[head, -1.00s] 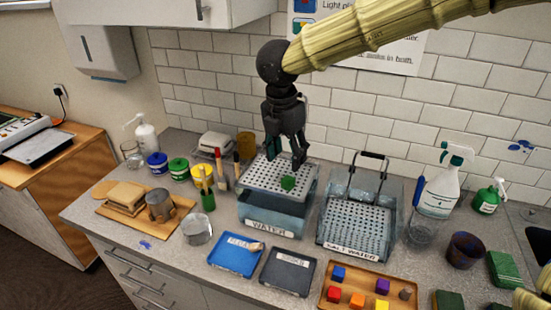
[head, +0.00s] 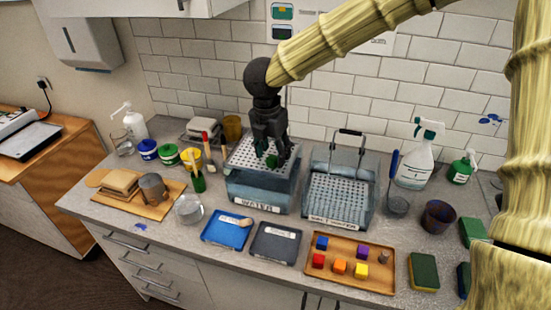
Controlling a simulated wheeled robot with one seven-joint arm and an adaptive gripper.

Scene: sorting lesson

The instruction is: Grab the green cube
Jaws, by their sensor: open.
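The green cube (head: 271,161) sits on the perforated top (head: 243,158) of the bin labelled WATER, left of the middle of the head view. My gripper (head: 272,157) points down over that top, its fingers around or just in front of the cube. The fingers are open and hide part of the cube. I cannot tell whether they touch it.
A second bin (head: 338,190) with a perforated basket and raised handle stands to the right. A wooden tray (head: 350,283) of coloured cubes, a blue tray (head: 227,229) and a dark tray (head: 275,243) lie in front. A spray bottle (head: 417,160) stands at the right.

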